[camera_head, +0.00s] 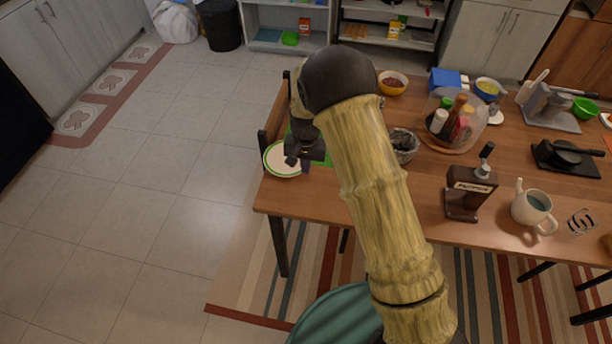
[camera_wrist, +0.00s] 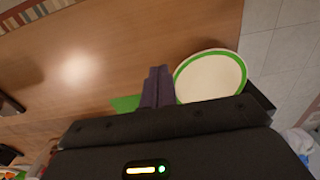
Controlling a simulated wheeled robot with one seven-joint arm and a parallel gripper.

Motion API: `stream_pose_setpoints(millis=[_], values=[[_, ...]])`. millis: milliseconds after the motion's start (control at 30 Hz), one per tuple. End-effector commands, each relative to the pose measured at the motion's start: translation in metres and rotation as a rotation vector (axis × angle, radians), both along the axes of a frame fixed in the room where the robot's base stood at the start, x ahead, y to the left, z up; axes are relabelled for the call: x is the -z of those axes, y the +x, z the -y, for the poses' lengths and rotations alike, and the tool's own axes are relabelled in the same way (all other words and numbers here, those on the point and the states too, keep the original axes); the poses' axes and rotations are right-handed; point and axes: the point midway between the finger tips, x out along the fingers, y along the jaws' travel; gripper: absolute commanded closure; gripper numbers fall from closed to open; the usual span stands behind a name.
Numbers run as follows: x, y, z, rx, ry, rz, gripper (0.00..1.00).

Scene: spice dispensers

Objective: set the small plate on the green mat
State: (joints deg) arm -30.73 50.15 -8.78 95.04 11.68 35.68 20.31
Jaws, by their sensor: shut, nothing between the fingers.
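The small plate (camera_head: 283,159), cream with a green rim, lies at the left end of the wooden table. In the wrist view the plate (camera_wrist: 212,78) is right of my fingers, close to the table edge. The green mat (camera_head: 325,161) is mostly hidden behind my arm; a green corner (camera_wrist: 124,103) shows left of my fingers in the wrist view. I cannot tell whether plate and mat overlap. My gripper (camera_head: 305,164) is shut and empty, over the plate's right side in the head view; its fingers (camera_wrist: 156,76) point down beside the plate in the wrist view.
A dark bowl (camera_head: 404,146) stands right of my arm. A chair (camera_head: 340,318) is at the front. The table's front left is bare.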

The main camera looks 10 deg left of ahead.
Motion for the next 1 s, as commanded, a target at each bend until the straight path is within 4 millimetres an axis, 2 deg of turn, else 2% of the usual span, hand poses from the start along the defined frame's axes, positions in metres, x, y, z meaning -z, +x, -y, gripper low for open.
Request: stream_pose_setpoints(millis=[167, 500, 633, 767, 867, 1000], values=[[-0.017, 0.000, 0.000, -0.001, 0.000, 0.001, 1.00], [-0.019, 0.000, 0.001, -0.001, -0.001, 0.000, 1.00], [-0.027, -0.001, 0.011, 0.004, 0.003, 0.006, 1.00], [-0.049, -0.008, 0.038, 0.008, 0.015, 0.023, 1.00], [-0.073, -0.021, 0.069, 0.007, 0.025, 0.047, 1.00], [-0.105, -0.049, 0.115, -0.003, 0.035, 0.086, 1.00]])
